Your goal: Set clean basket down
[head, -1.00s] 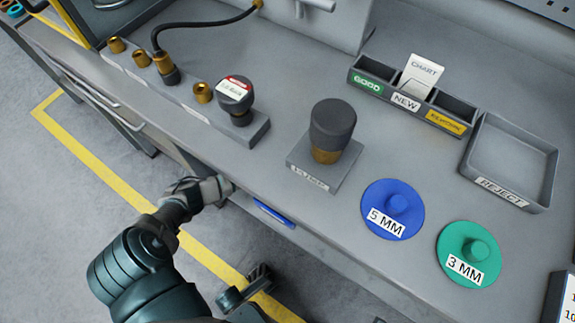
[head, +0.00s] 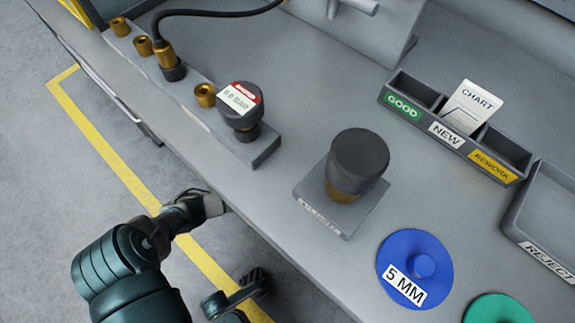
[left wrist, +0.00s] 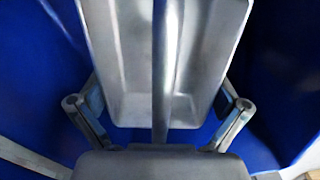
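No basket labelled clean can be made out in the head view. I cannot tell whether the blue surface belongs to a basket. Gripper linkages show on both sides of the grey shape, but whether they grip anything is unclear.
The grey bench (head: 290,190) carries a dark knob on a square base (head: 358,165), a fitting strip (head: 262,148), a blue 5 MM disc (head: 435,258) and a green disc (head: 500,310). A GOOD/NEW/REWORK holder (head: 440,135) and REJECT tray (head: 545,262) stand right. Floor is open at left.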

